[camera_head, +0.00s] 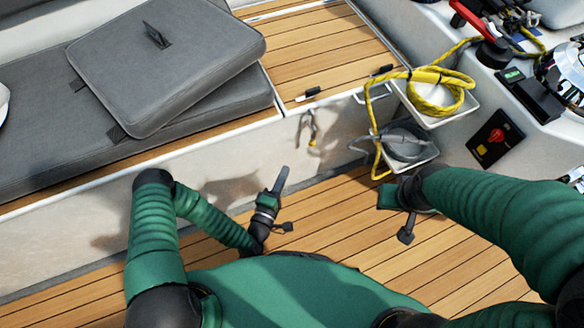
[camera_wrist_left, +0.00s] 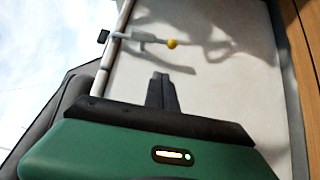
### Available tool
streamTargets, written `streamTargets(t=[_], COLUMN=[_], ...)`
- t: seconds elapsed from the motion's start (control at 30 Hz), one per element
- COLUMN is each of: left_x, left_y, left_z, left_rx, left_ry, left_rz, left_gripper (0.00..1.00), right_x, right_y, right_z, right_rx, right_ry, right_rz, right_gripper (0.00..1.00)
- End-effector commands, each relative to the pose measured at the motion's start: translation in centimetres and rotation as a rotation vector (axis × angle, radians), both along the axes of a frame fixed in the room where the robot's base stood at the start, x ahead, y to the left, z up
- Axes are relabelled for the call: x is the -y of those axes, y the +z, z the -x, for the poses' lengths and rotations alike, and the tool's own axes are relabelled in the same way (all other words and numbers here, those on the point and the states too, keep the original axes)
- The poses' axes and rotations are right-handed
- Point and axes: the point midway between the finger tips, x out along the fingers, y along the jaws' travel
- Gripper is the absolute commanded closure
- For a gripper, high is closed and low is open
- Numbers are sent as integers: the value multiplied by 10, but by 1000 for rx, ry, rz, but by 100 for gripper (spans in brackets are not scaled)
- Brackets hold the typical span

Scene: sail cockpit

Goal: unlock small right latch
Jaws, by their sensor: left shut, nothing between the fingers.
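Two small dark latches sit on the edge of the wooden bench top: one with a white part (camera_head: 308,94) left of centre, and a right one (camera_head: 381,70) by the yellow rope. A black latch piece (camera_wrist_left: 103,37) also shows at the rim in the left wrist view; I cannot tell which one it is. My left gripper (camera_head: 281,178) is shut and empty, in front of the pale bench wall and below the latches. Its fingers (camera_wrist_left: 161,92) are together in the wrist view. My right gripper (camera_head: 388,196) is low over the floor; its fingers are not clear.
A metal fitting with a yellow ball (camera_head: 311,130) hangs on the bench wall (camera_head: 230,165). White bins (camera_head: 447,118) with yellow rope (camera_head: 437,90) stick out at right. Grey cushions (camera_head: 165,60) lie at left.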

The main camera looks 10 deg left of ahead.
Motion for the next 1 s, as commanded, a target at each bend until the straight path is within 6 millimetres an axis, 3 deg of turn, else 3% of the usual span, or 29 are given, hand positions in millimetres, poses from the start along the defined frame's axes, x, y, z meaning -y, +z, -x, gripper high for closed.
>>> streamTargets(t=[0.4,0.63,1.0], left_x=[26,53,57], left_y=[-5,-3,-1], left_z=[-85,-99,-101], left_rx=[0,-3,-3], left_ry=[-4,-5,-3], left_rz=[-4,-4,-5], left_gripper=[100,100,100], right_x=[0,0,0], right_y=[-39,-52,-51], right_z=[0,0,0], right_rx=[0,-1,0], right_ry=[0,0,0], right_rz=[0,0,0], right_gripper=[70,70,70])
